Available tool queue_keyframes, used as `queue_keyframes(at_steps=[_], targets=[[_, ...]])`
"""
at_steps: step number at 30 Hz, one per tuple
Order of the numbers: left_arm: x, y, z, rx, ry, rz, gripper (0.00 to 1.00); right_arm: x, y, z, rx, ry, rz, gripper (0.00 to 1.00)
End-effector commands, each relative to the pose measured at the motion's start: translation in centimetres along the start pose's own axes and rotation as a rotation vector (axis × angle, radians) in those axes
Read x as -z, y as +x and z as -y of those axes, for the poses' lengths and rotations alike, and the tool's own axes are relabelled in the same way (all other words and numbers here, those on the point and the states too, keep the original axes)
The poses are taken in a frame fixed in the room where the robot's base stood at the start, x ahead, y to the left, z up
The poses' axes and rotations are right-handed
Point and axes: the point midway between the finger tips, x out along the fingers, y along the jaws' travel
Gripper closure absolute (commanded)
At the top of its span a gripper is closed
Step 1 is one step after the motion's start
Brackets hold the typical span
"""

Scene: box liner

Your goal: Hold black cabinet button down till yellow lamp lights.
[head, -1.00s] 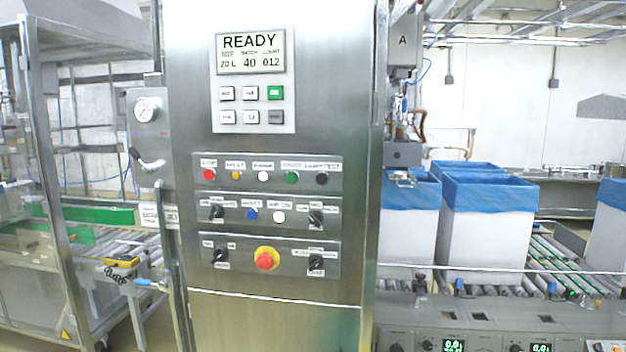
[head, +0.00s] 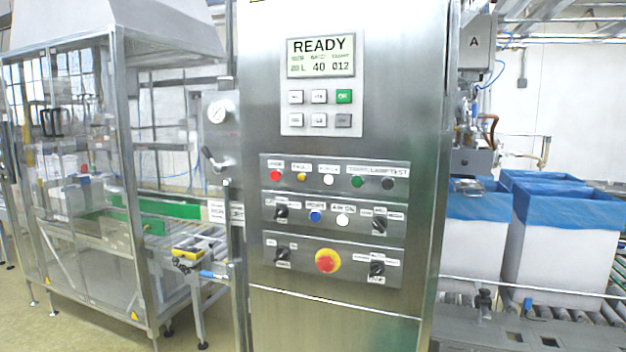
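The steel control cabinet (head: 340,220) stands in the middle of the head view. A black button (head: 388,184) sits at the right end of its upper control row, under a label that seems to read LAMP TEST. A yellow lamp (head: 301,177) is in the same row, second from the left, and looks dull amber; I cannot tell for sure whether it is lit. A red lamp (head: 275,175), a white one (head: 328,180) and a green one (head: 357,182) share the row. Neither of my grippers is in view.
Below are selector knobs, a blue button (head: 315,216), a white button (head: 342,220) and a red emergency stop (head: 327,261). A display (head: 320,57) reads READY. A framed machine (head: 75,170) stands left; blue-lined white boxes (head: 560,240) stand on rollers at right.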

Motion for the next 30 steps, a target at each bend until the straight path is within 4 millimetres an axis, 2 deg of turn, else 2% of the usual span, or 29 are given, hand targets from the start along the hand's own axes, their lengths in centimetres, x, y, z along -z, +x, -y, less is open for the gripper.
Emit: queue_keyframes(at_steps=[4,9,10,24,30], targets=[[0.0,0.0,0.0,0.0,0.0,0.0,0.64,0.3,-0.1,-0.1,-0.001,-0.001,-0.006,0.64],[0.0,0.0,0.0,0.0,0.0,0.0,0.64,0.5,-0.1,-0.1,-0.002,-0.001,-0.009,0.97],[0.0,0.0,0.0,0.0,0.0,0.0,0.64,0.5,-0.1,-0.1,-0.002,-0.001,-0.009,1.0],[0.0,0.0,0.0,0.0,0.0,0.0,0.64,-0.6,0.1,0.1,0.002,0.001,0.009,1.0],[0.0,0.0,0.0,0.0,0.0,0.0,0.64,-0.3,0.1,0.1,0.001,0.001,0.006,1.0]])
